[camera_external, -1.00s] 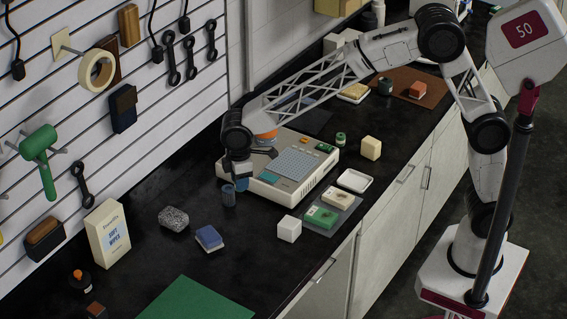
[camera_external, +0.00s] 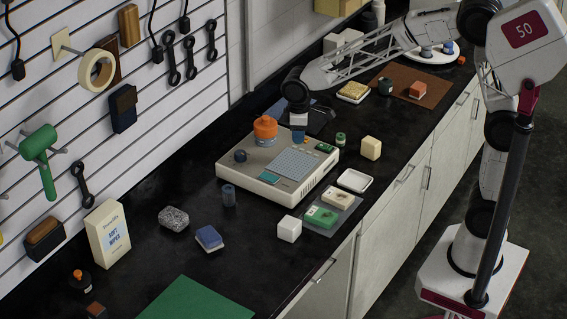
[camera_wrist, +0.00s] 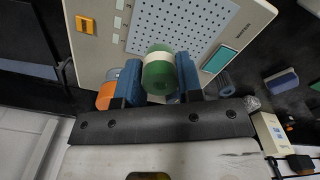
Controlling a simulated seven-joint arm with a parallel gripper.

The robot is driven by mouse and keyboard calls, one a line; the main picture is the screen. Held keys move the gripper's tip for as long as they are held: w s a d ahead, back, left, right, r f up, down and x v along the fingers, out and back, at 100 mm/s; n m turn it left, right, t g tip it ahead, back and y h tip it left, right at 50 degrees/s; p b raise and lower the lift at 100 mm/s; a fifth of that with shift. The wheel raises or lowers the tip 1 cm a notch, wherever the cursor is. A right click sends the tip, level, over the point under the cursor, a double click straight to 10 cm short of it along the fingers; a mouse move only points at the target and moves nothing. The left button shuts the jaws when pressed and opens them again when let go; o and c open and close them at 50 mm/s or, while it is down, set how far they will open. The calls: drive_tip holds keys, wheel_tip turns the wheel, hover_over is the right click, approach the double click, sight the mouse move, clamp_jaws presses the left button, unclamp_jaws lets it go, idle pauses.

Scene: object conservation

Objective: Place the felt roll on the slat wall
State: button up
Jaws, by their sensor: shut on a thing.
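My gripper (camera_external: 299,134) hangs over the far right part of the grey console, pointing down. In the wrist view, its two blue fingers (camera_wrist: 158,82) are shut on a green roll with a cream band, which I take as the felt roll (camera_wrist: 159,74). The roll sits between the fingers, above the console's perforated panel. In the external view the fingers and arm hide the held roll. The white slat wall (camera_external: 75,107) stands at the left, with dark horizontal grooves, well away from my gripper.
The wall carries a tape ring (camera_external: 97,70), a green mallet (camera_external: 41,150), wrenches and brush-like blocks. The console (camera_external: 248,171) bears an orange-capped jar (camera_external: 265,130). A dark blue cylinder (camera_external: 229,195), a grey sponge (camera_external: 174,218) and a wipes box (camera_external: 108,234) stand between console and wall.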

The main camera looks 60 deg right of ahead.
drive_tip(key=s+d+f+m, duration=0.1)
drive_tip(key=s+d+m, duration=0.2)
drive_tip(key=s+d, duration=0.8)
drive_tip(key=s+d+f+m, duration=0.1)
drive_tip(key=s+d+m, duration=0.2)
drive_tip(key=s+d, duration=0.75)
drive_tip(key=s+d+f+m, duration=0.2)
drive_tip(key=s+d+m, duration=0.1)
drive_tip(key=s+d, duration=0.55)
drive_tip(key=f, duration=0.5)
drive_tip(key=shift+w+d, duration=0.15)
drive_tip(key=shift+d, duration=0.2)
drive_tip(key=shift+w, duration=0.15)
hover_over(384, 137)
drive_tip(key=shift+w+f, duration=0.1)
drive_tip(key=shift+f, duration=0.65)
drive_tip(key=shift+f, duration=1.75)
